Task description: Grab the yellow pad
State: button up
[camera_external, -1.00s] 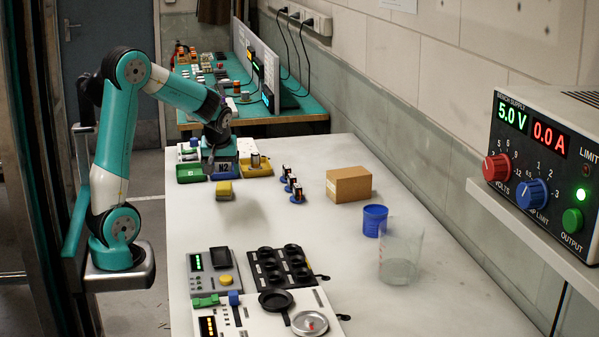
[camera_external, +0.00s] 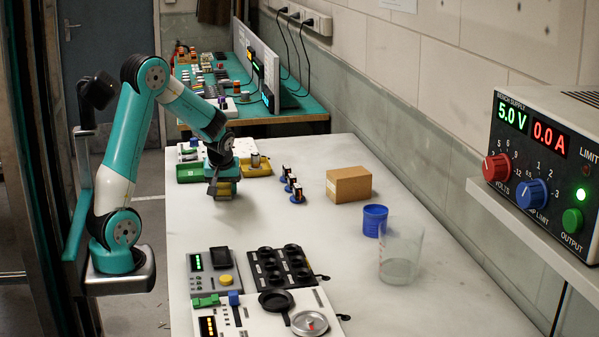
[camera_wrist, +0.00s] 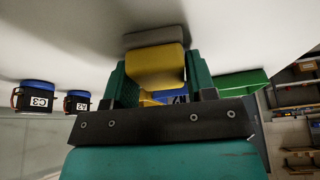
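The yellow pad (camera_external: 228,188) is a small block with a yellow layer and a grey layer. It is at the far left part of the white bench, in front of the green and yellow trays. In the wrist view the pad (camera_wrist: 155,62) sits between the two teal fingers, its grey edge (camera_wrist: 155,38) beyond the yellow. My gripper (camera_external: 222,187) is down at the pad, with a dark finger across its left side. In the wrist view my gripper (camera_wrist: 157,75) has a finger close along each side of it. I cannot tell whether the fingers press on it.
A green tray (camera_external: 190,173) and a yellow tray (camera_external: 257,170) stand just behind the pad. Several small blue-based parts (camera_external: 292,188) stand to the right, then a cardboard box (camera_external: 348,186). A blue cup (camera_external: 374,220) and a clear beaker (camera_external: 401,252) are nearer.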

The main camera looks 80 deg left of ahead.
jog(key=c, duration=0.4)
jog(key=shift+r, duration=0.1)
